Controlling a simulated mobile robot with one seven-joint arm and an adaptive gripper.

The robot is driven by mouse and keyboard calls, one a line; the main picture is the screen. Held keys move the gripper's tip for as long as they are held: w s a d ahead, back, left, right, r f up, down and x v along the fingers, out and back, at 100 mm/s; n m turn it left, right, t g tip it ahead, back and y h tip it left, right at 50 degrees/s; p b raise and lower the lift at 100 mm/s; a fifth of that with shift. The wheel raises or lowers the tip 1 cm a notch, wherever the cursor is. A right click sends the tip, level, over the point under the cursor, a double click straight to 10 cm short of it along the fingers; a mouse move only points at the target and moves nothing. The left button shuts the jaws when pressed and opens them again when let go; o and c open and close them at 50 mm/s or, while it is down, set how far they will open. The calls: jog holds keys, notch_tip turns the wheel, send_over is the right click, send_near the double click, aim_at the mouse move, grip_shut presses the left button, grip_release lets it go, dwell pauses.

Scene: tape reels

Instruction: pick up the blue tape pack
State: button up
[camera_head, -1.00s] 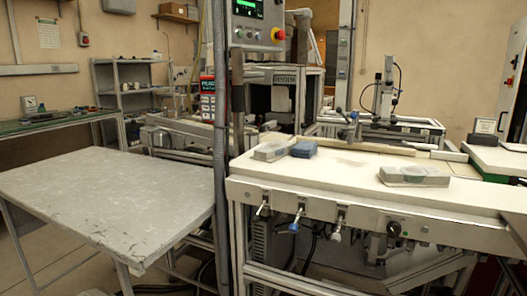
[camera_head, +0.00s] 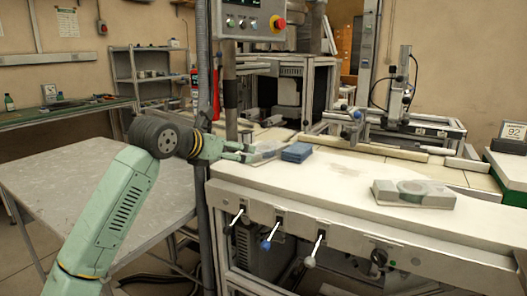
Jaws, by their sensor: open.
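The blue tape pack (camera_head: 297,152) lies on the white bench top (camera_head: 320,180), near its back left. My gripper (camera_head: 248,152) reaches in from the left on my green arm and points toward the pack. It is open, with its fingertips to the left of the blue pack and apart from it. A grey, clear-looking pack (camera_head: 266,149) sits just left of the blue one. The gripper fingers partly overlap it in the picture, and I cannot tell whether they touch it.
The middle of the bench is clear. A vertical post (camera_head: 203,110) stands by the bench's left end. A grey table (camera_head: 60,190) is at left. A long bar (camera_head: 367,149) runs behind the packs.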

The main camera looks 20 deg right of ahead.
aim_at(264, 152)
jog(key=x, duration=0.4)
jog(key=shift+p, duration=0.4)
jog(key=p+x, duration=0.1)
jog(key=x, duration=0.1)
jog(key=p+x, duration=0.1)
jog(key=x, duration=0.1)
jog(key=shift+d+f, duration=0.1)
jog(key=shift+d, duration=0.4)
jog(key=shift+w+d+f, duration=0.15)
jog(key=shift+d+f, duration=0.1)
jog(key=shift+c, duration=0.4)
jog(key=c, duration=1.3)
jog(key=shift+c, duration=0.4)
jog(key=shift+r, duration=0.2)
